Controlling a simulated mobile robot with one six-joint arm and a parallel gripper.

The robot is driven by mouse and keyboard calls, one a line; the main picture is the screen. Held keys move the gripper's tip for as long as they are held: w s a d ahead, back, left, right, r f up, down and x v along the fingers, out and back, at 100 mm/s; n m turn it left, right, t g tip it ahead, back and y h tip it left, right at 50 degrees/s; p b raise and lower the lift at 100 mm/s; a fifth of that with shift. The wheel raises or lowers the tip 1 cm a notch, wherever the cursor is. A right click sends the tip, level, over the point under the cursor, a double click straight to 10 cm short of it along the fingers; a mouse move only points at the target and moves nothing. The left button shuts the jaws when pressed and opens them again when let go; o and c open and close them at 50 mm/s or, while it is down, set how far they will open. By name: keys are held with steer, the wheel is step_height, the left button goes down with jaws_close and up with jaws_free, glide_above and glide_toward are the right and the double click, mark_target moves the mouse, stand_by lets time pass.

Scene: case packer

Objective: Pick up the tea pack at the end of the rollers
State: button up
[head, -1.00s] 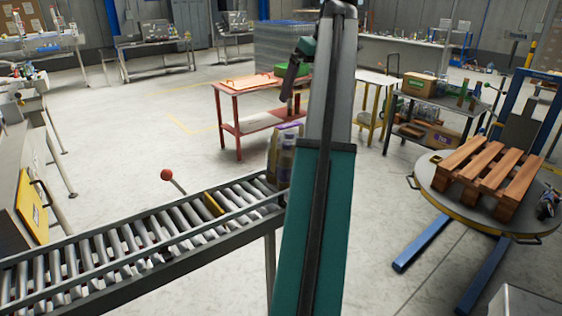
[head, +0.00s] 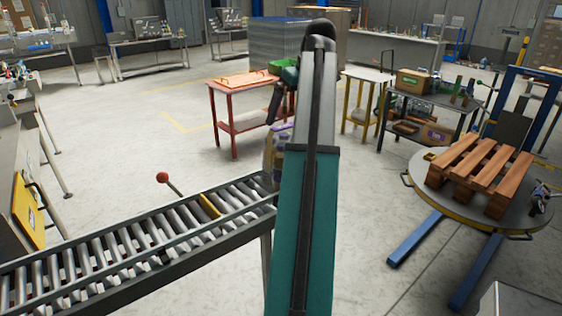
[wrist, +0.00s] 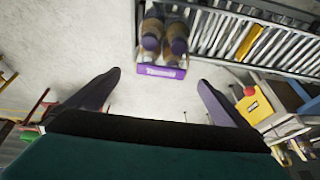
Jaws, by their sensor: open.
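The tea pack (wrist: 160,71), dark-capped bottles in a purple tray, stands at the end of the rollers in the wrist view. In the head view the pack (head: 270,152) is partly hidden behind my arm. My gripper (wrist: 159,77) is open and empty. Its two dark fingers are spread below the pack in the wrist picture, one to each side of it, with floor showing between them. The gap between fingers and pack is hard to judge. The rollers (head: 140,233) run in from the left up to the pack.
A yellow piece (head: 210,205) crosses the rollers, and a red-knobbed lever (head: 163,178) rises beside them. A red table (head: 232,120) stands behind the pack. A wooden pallet (head: 480,172) lies on a round turntable at right. The floor between is open.

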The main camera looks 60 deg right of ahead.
mark_target(284, 126)
steer(key=shift+w+f, duration=0.2)
steer(key=shift+f, duration=0.35)
steer(key=shift+f, duration=0.15)
steer(key=shift+p+x, duration=1.4)
steer(key=shift+x, duration=1.05)
steer(key=c, duration=1.3)
